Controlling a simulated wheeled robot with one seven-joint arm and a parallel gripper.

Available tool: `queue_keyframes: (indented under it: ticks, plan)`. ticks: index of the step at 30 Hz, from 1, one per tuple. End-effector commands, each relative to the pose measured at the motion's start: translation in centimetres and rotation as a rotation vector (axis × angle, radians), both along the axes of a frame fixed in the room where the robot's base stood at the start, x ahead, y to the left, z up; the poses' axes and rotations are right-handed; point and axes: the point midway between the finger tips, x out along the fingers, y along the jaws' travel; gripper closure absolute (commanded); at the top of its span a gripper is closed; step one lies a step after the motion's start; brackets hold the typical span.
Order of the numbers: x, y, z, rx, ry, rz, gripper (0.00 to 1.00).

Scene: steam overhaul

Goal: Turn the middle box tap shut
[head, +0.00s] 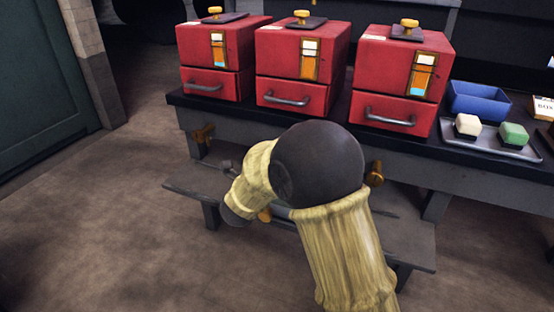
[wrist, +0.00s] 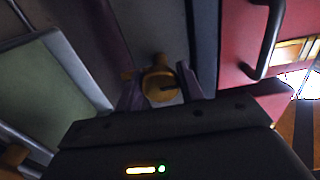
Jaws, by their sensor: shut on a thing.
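The middle red box (head: 283,60) stands on the bench between two like boxes. Its tap is hidden behind my arm in the head view. In the wrist view, a brass tap (wrist: 157,76) sits between the two fingers of my gripper (wrist: 160,92), which is shut on it. The tap's handle angle is hard to read in the dim light. The left box's tap (head: 203,133) and the right box's tap (head: 375,174) show under the bench edge.
The left red box (head: 198,55) and right red box (head: 380,65) flank the middle one. A blue bin (head: 478,105) and a tray (head: 505,146) with a cream and a green block lie at right. A low shelf (head: 400,243) runs below the bench. The floor at left is clear.

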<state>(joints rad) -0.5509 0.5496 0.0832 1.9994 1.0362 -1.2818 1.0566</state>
Motion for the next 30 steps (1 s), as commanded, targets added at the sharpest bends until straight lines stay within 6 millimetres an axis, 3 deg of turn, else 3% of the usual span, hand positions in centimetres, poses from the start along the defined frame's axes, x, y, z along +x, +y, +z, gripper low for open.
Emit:
queue_keyframes:
  ticks: [10,11,13,23,30]
  plan:
    - [-0.2,0.0,-0.3,0.003,0.006,0.000,0.85]
    - [-0.2,0.1,-0.3,0.002,0.007,0.000,0.58]
    - [-0.1,0.1,-0.3,0.003,0.005,0.000,0.44]
    - [-0.2,0.1,-0.1,0.002,0.002,0.000,0.43]
    - [-2.5,1.0,0.2,0.001,0.004,0.003,0.43]
